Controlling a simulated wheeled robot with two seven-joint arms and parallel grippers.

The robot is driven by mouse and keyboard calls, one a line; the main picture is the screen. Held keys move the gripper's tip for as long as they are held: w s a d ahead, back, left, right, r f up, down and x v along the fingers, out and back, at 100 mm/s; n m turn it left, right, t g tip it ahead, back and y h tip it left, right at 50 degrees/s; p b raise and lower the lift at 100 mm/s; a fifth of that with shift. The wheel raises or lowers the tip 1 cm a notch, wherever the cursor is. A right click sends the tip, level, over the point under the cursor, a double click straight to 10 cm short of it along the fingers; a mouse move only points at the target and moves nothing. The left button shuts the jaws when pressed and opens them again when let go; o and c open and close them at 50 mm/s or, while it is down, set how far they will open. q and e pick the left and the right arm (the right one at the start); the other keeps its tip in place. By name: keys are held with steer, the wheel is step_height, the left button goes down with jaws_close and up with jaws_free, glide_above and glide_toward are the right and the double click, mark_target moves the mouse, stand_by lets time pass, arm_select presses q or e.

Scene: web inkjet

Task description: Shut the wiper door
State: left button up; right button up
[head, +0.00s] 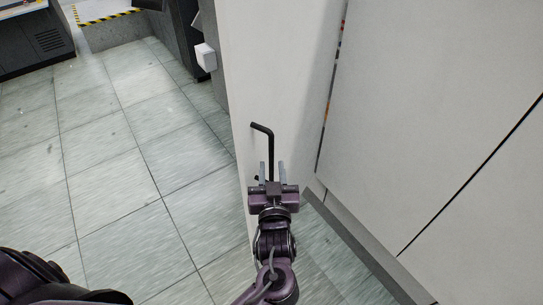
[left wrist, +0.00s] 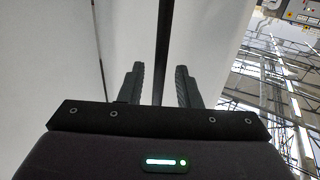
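The white wiper door (head: 285,70) stands ajar, with a narrow gap along its right edge towards the machine. A black bent bar handle (head: 271,145) is on its face; in the left wrist view the handle (left wrist: 163,40) is a dark upright bar. My left gripper (head: 275,172) is at the lower part of the handle. Its two fingers are apart, one on each side of the bar, with visible space between bar and fingers in the left wrist view (left wrist: 160,85). The handle's lower end is partly hidden by the gripper. My right gripper is not in view.
White machine panels (head: 430,110) fill the right side, with a dark seam. Open tiled floor (head: 120,170) lies left of the door. Dark cabinets (head: 35,40) and a small white box (head: 205,57) are at the back left.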

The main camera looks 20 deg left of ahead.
mark_target(271, 164)
arm_select(q)
steer(key=shift+p+x, duration=0.4)
steer(key=shift+x, duration=1.2)
steer(key=shift+c, duration=0.4)
jaws_close()
